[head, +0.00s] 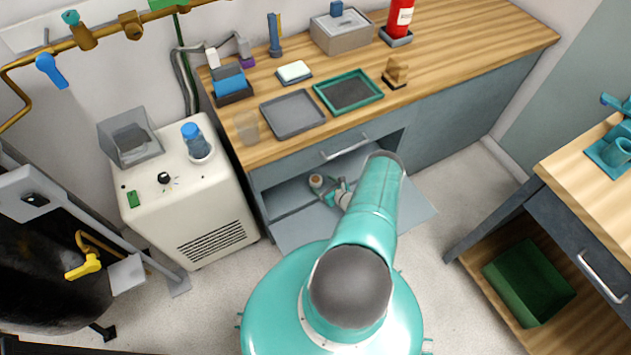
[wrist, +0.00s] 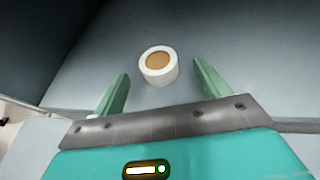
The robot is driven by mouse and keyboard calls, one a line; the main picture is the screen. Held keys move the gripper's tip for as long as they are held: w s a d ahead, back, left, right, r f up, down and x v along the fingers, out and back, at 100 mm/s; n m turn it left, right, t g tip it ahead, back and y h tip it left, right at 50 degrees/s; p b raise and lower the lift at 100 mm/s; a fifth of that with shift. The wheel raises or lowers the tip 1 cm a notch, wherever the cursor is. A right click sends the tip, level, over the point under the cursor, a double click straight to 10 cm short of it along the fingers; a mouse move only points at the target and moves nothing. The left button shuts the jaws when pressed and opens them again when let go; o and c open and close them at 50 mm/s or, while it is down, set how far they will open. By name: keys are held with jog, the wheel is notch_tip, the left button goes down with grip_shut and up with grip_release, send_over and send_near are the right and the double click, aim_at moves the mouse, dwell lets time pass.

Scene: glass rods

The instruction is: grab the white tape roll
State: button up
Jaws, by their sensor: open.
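The white tape roll (wrist: 159,78) has a brown core and sits on a grey surface inside the open compartment below the wooden counter. In the wrist view it lies ahead of my gripper (wrist: 160,82), roughly centred between the two green fingers, which are open and apart from it. In the head view the roll (head: 316,181) shows small at the compartment's left, just left of my gripper (head: 330,190). My teal arm hides part of the compartment and the gripper's details there.
The compartment's lowered grey door (head: 412,208) extends forward under my arm. The counter (head: 440,60) above holds a grey tray (head: 292,114), a green-rimmed tray (head: 348,92) and several small items. A white machine (head: 185,190) stands close at the left.

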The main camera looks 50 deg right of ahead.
aim_at(318, 182)
jog(key=x, duration=0.4)
jog(key=shift+a+f, duration=0.15)
jog(key=shift+a, duration=0.05)
jog(key=shift+w+d+f, duration=0.1)
jog(key=shift+w+f, duration=0.1)
jog(key=shift+w, duration=0.4)
jog(key=shift+c, duration=0.2)
jog(key=c, duration=1)
